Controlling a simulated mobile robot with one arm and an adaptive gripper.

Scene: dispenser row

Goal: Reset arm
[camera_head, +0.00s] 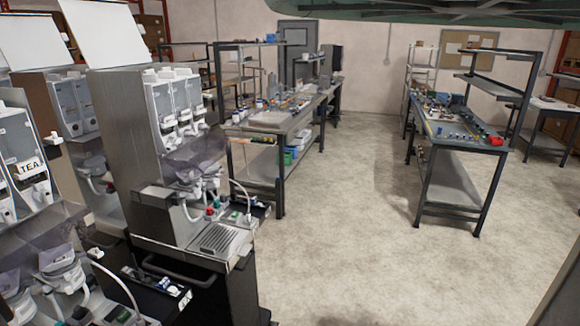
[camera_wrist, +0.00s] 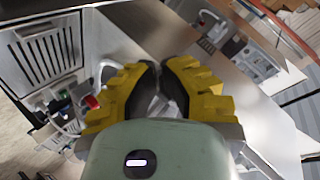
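My gripper (camera_wrist: 159,72) shows in the wrist view, with two yellow ribbed fingers and dark inner pads. The fingertips come together at the tip, and I see no object held between them. Behind the fingers is a metal dispenser machine, with its slotted drip grate (camera_wrist: 48,52) at upper left and a red knob (camera_wrist: 91,101) close to the left finger. Whether the finger touches anything there I cannot tell. My arm and gripper are not recognisable in the head view.
A dispenser machine (camera_head: 150,130) stands at left in the head view, with a drip grate (camera_head: 220,238) in front. A TEA dispenser (camera_head: 30,170) is further left. Workbenches (camera_head: 262,125) and (camera_head: 455,130) stand behind. The floor (camera_head: 350,230) between and in front is clear.

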